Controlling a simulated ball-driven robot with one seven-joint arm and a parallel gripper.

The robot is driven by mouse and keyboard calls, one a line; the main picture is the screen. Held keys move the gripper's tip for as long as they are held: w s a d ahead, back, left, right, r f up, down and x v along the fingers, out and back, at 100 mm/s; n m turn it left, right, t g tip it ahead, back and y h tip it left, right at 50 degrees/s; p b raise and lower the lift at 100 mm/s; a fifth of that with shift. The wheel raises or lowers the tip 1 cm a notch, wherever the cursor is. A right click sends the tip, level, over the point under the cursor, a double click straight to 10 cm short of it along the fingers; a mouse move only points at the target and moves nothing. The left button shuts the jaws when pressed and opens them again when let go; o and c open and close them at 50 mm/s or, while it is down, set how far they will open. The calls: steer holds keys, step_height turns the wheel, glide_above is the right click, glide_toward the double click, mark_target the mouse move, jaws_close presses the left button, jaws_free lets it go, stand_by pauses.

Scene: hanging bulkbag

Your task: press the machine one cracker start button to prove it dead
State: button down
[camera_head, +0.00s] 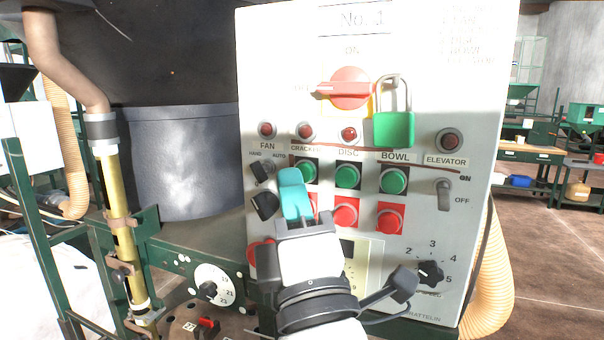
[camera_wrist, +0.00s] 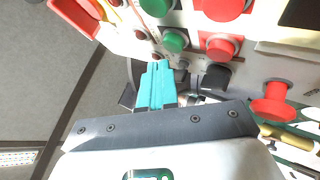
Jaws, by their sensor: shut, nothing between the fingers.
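The white "No. 1" control panel (camera_head: 300,60) stands in front of me. The green cracker start button (camera_head: 306,171) sits below the CRACKER label, partly behind my gripper; it also shows in the wrist view (camera_wrist: 175,41). The red cracker stop button (camera_wrist: 221,48) is beside it in the wrist view. My gripper (camera_head: 293,185) is shut and empty, its teal fingertips just left of and below the green button in the head view. In the wrist view the fingertips (camera_wrist: 157,72) stop short of the button's image; I cannot tell the depth gap.
A green padlock (camera_head: 394,129) hangs by the red main switch (camera_head: 350,89), whose handle points toward OFF. Green disc (camera_head: 347,175) and bowl (camera_head: 394,181) buttons are to the right. Black selector knobs (camera_head: 263,172) crowd the left. A green frame (camera_head: 170,254) stands at left.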

steer(key=shift+s+a+b, duration=0.1)
steer(key=shift+s+a, duration=0.2)
steer(key=shift+s, duration=0.45)
steer(key=shift+s+a+b, duration=0.15)
steer(key=shift+s+a, duration=0.1)
steer(key=shift+s, duration=0.55)
steer(key=shift+s+a+b, duration=0.1)
steer(key=shift+s+a, duration=0.2)
steer(key=shift+s, duration=0.45)
